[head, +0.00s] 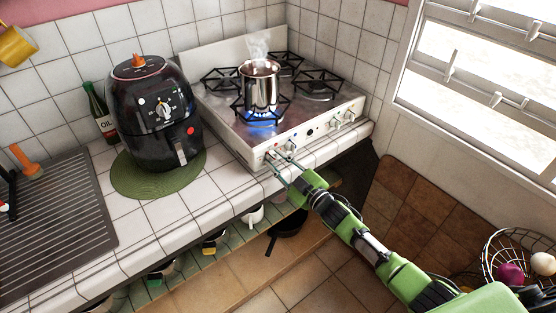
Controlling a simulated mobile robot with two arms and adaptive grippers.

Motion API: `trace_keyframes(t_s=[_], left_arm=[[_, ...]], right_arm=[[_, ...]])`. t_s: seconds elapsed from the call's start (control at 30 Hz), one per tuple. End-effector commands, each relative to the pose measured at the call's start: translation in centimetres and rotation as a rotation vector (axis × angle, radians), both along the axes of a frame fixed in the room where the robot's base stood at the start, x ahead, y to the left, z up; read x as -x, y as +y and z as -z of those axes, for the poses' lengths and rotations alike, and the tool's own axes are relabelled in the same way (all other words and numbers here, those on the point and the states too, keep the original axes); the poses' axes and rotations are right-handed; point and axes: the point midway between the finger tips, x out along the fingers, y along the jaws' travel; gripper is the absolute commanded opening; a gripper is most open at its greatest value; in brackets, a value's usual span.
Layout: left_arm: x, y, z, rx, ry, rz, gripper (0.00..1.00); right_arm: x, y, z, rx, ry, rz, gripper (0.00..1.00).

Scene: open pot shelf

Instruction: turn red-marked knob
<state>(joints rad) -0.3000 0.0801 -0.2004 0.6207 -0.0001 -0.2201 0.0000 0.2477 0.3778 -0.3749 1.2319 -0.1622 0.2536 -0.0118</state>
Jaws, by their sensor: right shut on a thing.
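A white and steel gas stove (240,143) stands on the tiled counter, with a row of knobs along its front panel. My right gripper (279,161) reaches in from the lower right and is shut on a knob (270,155) at the left end of that panel. The fingers partly hide the knob, and its marking is too small to read surely. A steel pot (260,88) stands on the front left burner, steaming, with a blue flame (263,119) lit beneath it. My left gripper is out of view.
A black air fryer (155,115) stands on a green round mat (128,180) left of the stove. A green oil bottle (100,112) is behind it. A dark pan (287,226) is below the counter. A wire basket (518,250) is at the lower right.

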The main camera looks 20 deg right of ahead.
Motion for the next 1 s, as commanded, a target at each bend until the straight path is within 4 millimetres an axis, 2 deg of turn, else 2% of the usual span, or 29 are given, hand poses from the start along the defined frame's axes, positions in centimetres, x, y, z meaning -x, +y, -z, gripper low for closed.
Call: trace_keyframes(t_s=[0.5,1.0], left_arm=[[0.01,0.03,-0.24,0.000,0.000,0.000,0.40],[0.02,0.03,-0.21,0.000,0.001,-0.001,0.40]], right_arm=[[0.13,0.30,0.20,-0.414,0.152,0.000,0.02],[0.19,0.43,0.25,-0.577,0.212,0.000,0.02]])
